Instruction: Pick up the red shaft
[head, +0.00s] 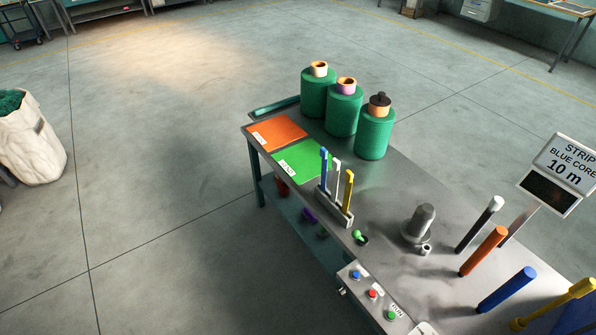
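In the head view, several rod-like shafts stand in a row along the right part of a grey metal table (405,195). The one closest to red is an orange-red shaft (483,251), leaning in the picture. It stands between a dark grey shaft with a pale tip (478,226) and a blue shaft (507,290). I see no plainly red shaft. Neither of my grippers is in view, and nothing touches the orange-red shaft.
A yellow tool (556,303) lies near the right edge. A sign (566,165) reading "STRIP BLUE CORE 10 m" stands behind the shafts. A grey metal cylinder (420,222) stands left of them. Three green rolls (344,112) stand at the far end. A button panel (374,293) is at the front edge.

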